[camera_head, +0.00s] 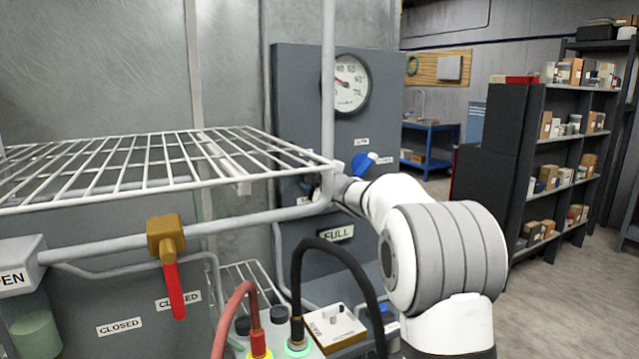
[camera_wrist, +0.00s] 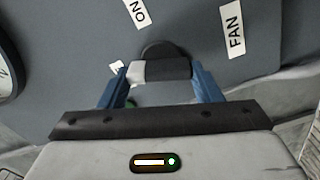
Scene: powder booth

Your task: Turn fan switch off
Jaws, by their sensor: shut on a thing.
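The fan switch (camera_wrist: 166,71) is a dark knob with a white end on a grey panel in the wrist view. The FAN label (camera_wrist: 235,28) is to its right and the ON label (camera_wrist: 139,13) is above it. A small white label (camera_wrist: 116,67) is mostly hidden by the left finger. My gripper (camera_wrist: 160,73) has its blue fingers on both sides of the knob and is shut on it. In the head view, my gripper reaches the grey panel (camera_head: 297,90) behind the rack's post, and the switch is hidden there.
A white wire rack (camera_head: 120,165) and its post stand close left of my arm. A pressure gauge (camera_head: 346,84) and a blue handle (camera_head: 365,161) are on the panel. A red-handled valve (camera_head: 173,288) and a black hose (camera_head: 335,252) are below.

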